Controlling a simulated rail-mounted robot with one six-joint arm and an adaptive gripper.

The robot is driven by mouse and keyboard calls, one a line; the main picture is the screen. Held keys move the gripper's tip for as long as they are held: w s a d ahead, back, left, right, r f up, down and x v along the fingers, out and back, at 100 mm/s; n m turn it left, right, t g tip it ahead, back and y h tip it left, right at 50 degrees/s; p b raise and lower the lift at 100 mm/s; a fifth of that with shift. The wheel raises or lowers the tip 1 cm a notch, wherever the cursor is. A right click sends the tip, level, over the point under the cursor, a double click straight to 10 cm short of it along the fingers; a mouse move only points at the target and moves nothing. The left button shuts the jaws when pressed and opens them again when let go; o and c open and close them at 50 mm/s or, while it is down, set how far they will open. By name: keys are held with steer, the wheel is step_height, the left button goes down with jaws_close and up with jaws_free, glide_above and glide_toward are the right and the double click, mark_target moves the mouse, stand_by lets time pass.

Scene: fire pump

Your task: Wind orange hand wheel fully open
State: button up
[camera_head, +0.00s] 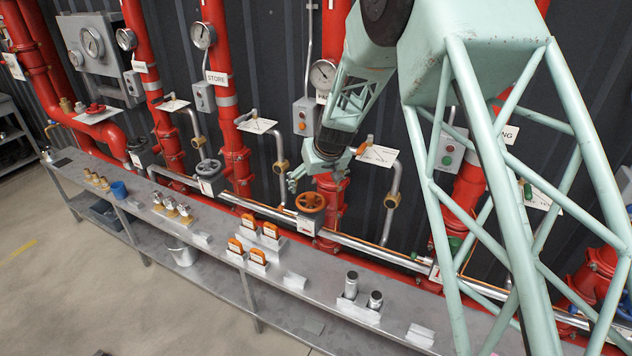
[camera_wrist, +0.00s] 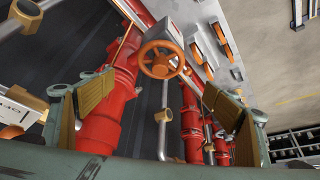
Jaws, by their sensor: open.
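The orange hand wheel (camera_head: 310,202) is a spoked ring on a grey valve body, beside a red vertical pipe in the middle of the head view. In the wrist view the wheel (camera_wrist: 161,59) shows whole, ahead of my fingers, with its spokes and hub visible. My gripper (camera_head: 297,180) is above and left of the wheel in the head view, apart from it. In the wrist view my gripper (camera_wrist: 155,110) has its two padded fingers wide apart, with nothing between the pads. The grey valve body (camera_wrist: 166,27) sits just behind the wheel.
A metal bench (camera_head: 215,240) runs below the pipes, holding orange-topped blocks (camera_head: 270,230) and silver cylinders (camera_head: 351,285). A grey hand wheel (camera_head: 208,168) stands to the left. A bent grey pipe with a brass fitting (camera_head: 391,200) is close on the right.

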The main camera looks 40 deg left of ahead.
mark_target(311, 195)
steer(key=shift+p+x, duration=0.6)
steer(key=shift+x, duration=5.15)
steer(key=shift+c, duration=0.6)
steer(key=c, duration=0.9)
steer(key=shift+f+b, duration=0.2)
steer(key=shift+b, duration=1.25)
steer(key=n+g+b, duration=0.1)
steer(key=n+b, duration=0.1)
steer(key=b, duration=0.8)
steer(key=shift+y, duration=0.3)
